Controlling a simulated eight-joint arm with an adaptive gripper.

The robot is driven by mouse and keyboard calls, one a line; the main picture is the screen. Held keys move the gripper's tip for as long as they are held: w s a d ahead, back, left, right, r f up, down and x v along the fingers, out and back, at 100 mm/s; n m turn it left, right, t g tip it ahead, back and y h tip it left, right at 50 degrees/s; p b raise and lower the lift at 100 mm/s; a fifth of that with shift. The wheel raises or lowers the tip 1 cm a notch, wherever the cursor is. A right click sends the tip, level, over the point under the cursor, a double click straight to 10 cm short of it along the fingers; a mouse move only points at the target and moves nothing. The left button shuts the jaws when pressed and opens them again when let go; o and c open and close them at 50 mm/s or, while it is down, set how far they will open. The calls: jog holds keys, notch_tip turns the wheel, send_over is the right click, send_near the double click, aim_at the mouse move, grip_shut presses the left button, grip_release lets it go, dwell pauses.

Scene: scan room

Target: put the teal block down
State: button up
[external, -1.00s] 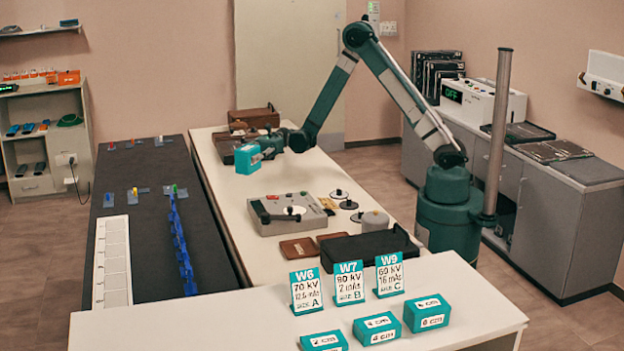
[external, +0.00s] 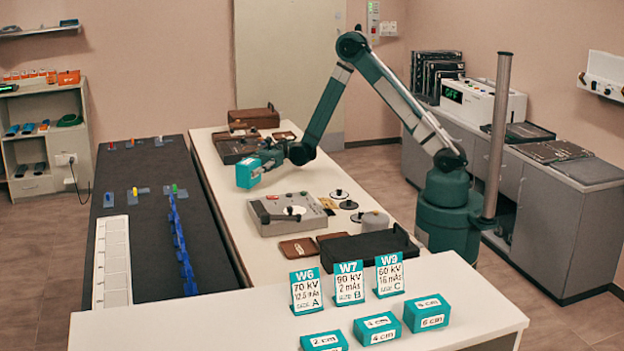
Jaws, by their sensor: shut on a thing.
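The teal block (external: 246,173) is in my gripper (external: 262,167) in the external view, at the left part of the white table (external: 226,212). My gripper is shut on the block and comes to it from the right. The block is low, close to the table top. I cannot tell whether its underside touches the table. The fingertips are small and partly hidden by the block.
Several teal blocks (external: 376,328) and cards (external: 348,283) stand on the front counter. Bare table lies left of the grey device.

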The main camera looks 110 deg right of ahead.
jog(key=shift+f, duration=1.05)
jog(key=shift+f+b, duration=0.1)
jog(key=shift+b, duration=0.2)
jog(key=o, duration=1.3)
jog(key=p+v, duration=0.2)
jog(key=v, duration=1)
jog(key=shift+p, duration=0.35)
jog(key=shift+r, duration=0.2)
